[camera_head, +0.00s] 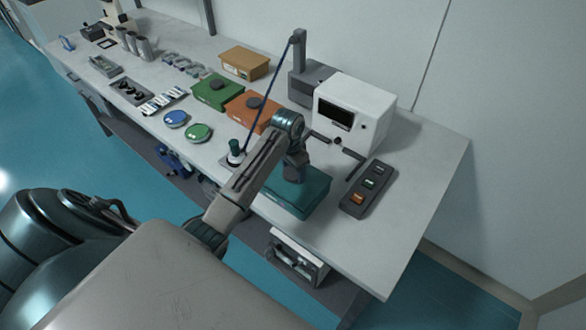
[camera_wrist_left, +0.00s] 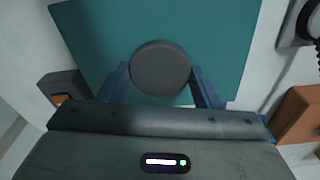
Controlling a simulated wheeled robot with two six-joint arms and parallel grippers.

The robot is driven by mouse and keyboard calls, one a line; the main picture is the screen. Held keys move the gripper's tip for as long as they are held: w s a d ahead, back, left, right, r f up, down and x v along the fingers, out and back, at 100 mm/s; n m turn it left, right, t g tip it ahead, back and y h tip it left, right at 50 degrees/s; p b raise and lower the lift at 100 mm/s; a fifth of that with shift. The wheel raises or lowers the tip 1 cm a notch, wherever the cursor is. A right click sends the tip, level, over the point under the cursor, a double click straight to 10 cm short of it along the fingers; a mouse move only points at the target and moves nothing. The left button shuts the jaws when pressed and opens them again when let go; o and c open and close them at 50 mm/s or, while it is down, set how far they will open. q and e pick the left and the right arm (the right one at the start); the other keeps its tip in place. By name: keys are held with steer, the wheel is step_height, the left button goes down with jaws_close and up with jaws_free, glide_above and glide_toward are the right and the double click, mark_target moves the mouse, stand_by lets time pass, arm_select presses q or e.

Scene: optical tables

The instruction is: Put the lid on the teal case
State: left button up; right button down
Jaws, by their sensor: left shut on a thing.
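The teal case (camera_head: 311,199) stands near the front edge of the table, below my left gripper. Its lid (camera_wrist_left: 95,45) is a flat teal panel with a dark round knob (camera_wrist_left: 160,67) in the left wrist view. My left gripper (camera_head: 293,177) is shut on the knob, with a blue finger on each side of it (camera_wrist_left: 162,85). The lid lies at or very close over the case; I cannot tell whether it is fully seated. The gripper and forearm hide part of the lid in the head view. My right gripper is not in view.
An orange case (camera_head: 251,112) and a green case (camera_head: 217,93), both with dark knobs, stand left of the teal one. A button panel (camera_head: 368,188) lies to its right. A white instrument (camera_head: 353,110) stands behind. The table's right end is clear.

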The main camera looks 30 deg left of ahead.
arm_select(q)
steer(key=shift+f, duration=0.15)
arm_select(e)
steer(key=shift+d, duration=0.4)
arm_select(q)
steer(key=shift+f, duration=0.4)
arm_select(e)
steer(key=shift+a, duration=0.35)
arm_select(q)
steer(key=shift+f, duration=0.2)
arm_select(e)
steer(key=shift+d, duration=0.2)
arm_select(q)
steer(key=o, duration=1.2)
steer(key=shift+c, duration=0.2)
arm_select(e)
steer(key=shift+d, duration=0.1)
